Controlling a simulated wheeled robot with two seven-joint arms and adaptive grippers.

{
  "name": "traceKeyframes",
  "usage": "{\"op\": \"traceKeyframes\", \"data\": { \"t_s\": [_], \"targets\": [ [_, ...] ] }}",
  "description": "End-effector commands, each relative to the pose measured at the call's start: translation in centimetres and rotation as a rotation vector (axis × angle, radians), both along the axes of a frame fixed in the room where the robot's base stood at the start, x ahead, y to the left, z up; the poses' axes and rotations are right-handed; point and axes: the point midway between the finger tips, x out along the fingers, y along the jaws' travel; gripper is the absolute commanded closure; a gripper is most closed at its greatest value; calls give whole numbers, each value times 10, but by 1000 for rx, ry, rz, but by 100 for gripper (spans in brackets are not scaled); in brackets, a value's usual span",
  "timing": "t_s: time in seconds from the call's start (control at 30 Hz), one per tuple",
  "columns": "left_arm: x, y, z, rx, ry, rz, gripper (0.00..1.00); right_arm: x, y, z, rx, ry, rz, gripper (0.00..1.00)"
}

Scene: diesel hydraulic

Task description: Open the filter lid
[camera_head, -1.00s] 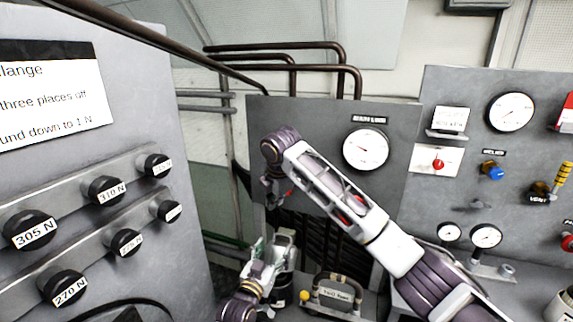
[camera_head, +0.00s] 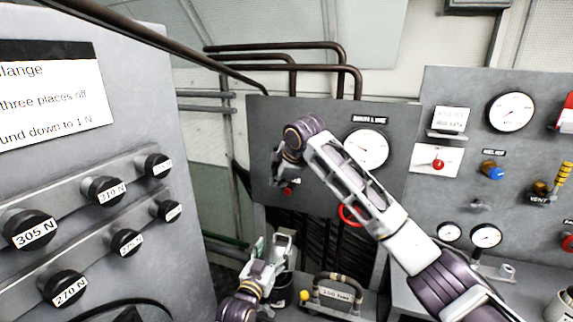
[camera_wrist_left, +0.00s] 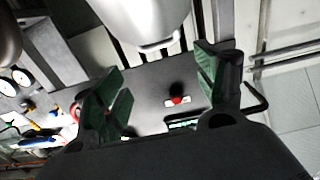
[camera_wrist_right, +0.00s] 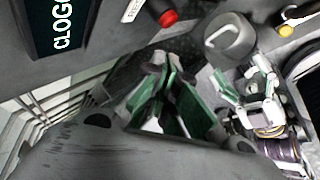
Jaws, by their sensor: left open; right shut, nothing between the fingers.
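A pale grey rounded body, possibly the filter housing or its lid, shows at the top of the left wrist view (camera_wrist_left: 155,22) and in the right wrist view (camera_wrist_right: 230,38). I cannot tell where the lid meets it. My left gripper (camera_head: 270,247) is open and empty; its green-padded fingers (camera_wrist_left: 160,85) are spread, with the grey body beyond them. It also shows in the right wrist view (camera_wrist_right: 258,95), below the grey body. My right gripper (camera_head: 279,178) hangs in front of the grey panel, with its green-padded fingers (camera_wrist_right: 160,85) shut and empty.
A gauge (camera_head: 367,149) and a red ring (camera_head: 351,214) are on the middle panel beside my right arm. A red knob (camera_wrist_right: 168,18) is near my right gripper. A knob cabinet (camera_head: 90,235) stands left; a gauge panel (camera_head: 455,95) stands right. A handled box (camera_head: 337,292) sits below.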

Motion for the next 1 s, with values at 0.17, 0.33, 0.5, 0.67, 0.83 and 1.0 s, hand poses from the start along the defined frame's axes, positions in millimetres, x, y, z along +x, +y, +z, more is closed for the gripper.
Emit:
{"op": "traceKeyframes", "data": {
  "t_s": [0.17, 0.33, 0.5, 0.67, 0.83, 1.0],
  "targets": [
    [0, 0, 0, 0, 0, 0, 28, 5, -4, 10, 81, 0, -72, 100],
    [0, 0, 0, 0, 0, 0, 28, 11, -8, 19, 160, 3, -138, 100],
    [0, 0, 0, 0, 0, 0, 28, 15, -11, 27, 243, 9, -201, 100],
    [0, 0, 0, 0, 0, 0, 28, 19, -14, 35, 322, 17, -259, 100],
    [0, 0, 0, 0, 0, 0, 28, 24, -18, 39, 405, 30, -315, 100],
    [0, 0, 0, 0, 0, 0, 28, 26, -19, 41, 469, 43, -353, 100]
  ]
}}
